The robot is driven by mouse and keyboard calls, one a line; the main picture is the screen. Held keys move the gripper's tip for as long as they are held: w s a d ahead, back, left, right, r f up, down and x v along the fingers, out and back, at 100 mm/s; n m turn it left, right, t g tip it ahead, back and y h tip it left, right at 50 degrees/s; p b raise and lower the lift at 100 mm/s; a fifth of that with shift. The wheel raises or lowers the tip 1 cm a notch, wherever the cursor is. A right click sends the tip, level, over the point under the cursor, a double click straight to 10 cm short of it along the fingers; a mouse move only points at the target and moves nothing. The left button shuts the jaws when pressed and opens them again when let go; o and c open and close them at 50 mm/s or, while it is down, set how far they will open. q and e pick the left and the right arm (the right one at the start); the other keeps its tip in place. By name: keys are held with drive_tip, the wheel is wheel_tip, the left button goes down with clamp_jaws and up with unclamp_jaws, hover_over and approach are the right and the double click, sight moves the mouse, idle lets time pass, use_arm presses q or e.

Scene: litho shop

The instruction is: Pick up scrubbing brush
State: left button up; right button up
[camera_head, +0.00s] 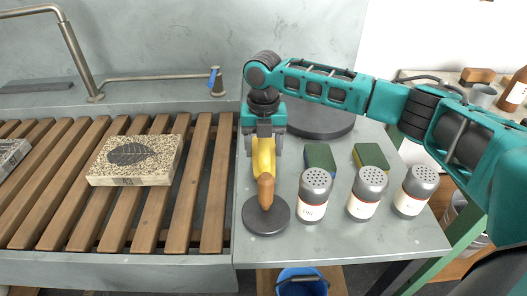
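My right gripper (264,147) comes in from the right and points down over the grey counter. A yellow item (264,158), possibly the scrubbing brush, is between its two fingers. The fingers stand on either side of it; I cannot tell whether they touch it. Its near end is partly hidden by an upright brown wooden handle (266,190). That handle rises from a dark round disc (268,218) on the counter. I cannot make out bristles. My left gripper is not in view.
Several grey-topped shakers, one of them here (314,197), stand right of the disc, with two green-and-yellow blocks (320,158) behind. A dark round plate (315,122) lies behind the gripper. Left is a slatted wooden rack (203,190) over a sink, bearing a printed block (134,160).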

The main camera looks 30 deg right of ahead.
wheel_tip(320, 180, up, 20)
drive_tip(key=p, duration=0.2)
drive_tip(key=shift+p, duration=0.3)
drive_tip(key=o, duration=0.5)
drive_tip(key=c, duration=0.3)
